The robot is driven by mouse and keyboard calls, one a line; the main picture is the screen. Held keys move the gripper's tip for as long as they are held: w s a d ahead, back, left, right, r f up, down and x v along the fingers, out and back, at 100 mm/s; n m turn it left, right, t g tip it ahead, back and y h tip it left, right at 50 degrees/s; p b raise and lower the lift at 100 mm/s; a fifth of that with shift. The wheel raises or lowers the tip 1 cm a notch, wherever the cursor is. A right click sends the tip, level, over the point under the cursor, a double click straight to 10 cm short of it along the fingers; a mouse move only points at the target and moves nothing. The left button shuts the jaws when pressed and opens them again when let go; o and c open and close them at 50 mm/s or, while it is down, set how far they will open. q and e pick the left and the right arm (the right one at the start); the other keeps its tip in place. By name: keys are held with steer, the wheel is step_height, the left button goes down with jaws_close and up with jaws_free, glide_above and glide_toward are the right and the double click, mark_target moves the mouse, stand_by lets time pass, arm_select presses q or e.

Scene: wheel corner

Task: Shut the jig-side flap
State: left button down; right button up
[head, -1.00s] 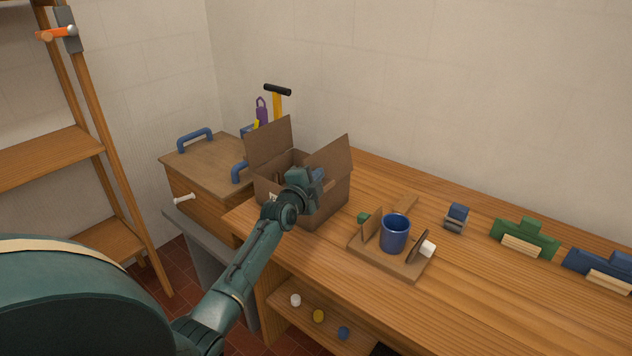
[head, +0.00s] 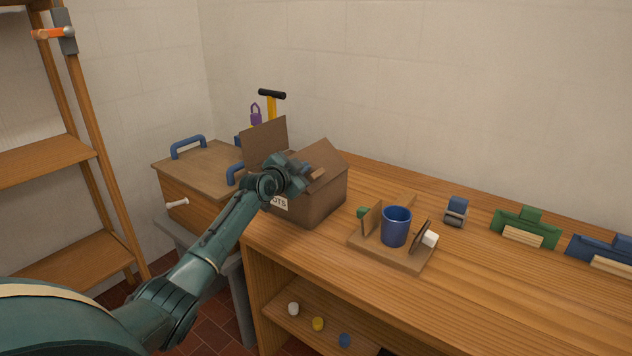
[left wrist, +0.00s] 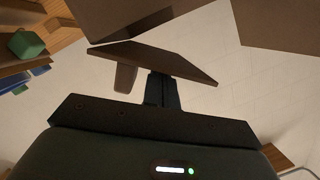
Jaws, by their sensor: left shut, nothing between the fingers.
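A brown cardboard box (head: 318,203) stands at the bench's left end. Its jig-side flap (head: 324,154) is tilted inward over the opening, partly lowered. The opposite flap (head: 263,142) stands upright. My left gripper (head: 306,172) is shut and empty, at the box's top next to the jig-side flap. In the left wrist view a brown panel (left wrist: 150,58), seemingly this flap, lies across the tips of the shut fingers (left wrist: 162,78); contact is not certain. The box's inside is mostly hidden by my arm and the flap. My right gripper is not in view.
The wooden jig (head: 388,252) with a blue mug (head: 396,227) stands right of the box. A wooden chest (head: 205,168) with blue handles is at left. Green (head: 526,228) and blue (head: 600,250) blocks sit farther right.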

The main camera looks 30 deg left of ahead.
arm_select(q)
steer(key=shift+a+f+n+h+b, duration=0.3)
steer(key=shift+a+f+n+b, duration=0.3)
steer(key=shift+n+b, duration=0.35)
steer(key=n+b, duration=0.1)
steer(key=b, duration=0.1)
steer(key=a+f+n+h+b, duration=0.1)
steer(key=b, duration=0.1)
steer(key=f+n+h+b, duration=0.1)
steer(key=n, duration=0.1)
steer(key=shift+w+a+f+g+b, duration=0.1)
steer(key=shift+a+f+g+b, duration=0.1)
steer(key=shift+a+g+b, duration=0.15)
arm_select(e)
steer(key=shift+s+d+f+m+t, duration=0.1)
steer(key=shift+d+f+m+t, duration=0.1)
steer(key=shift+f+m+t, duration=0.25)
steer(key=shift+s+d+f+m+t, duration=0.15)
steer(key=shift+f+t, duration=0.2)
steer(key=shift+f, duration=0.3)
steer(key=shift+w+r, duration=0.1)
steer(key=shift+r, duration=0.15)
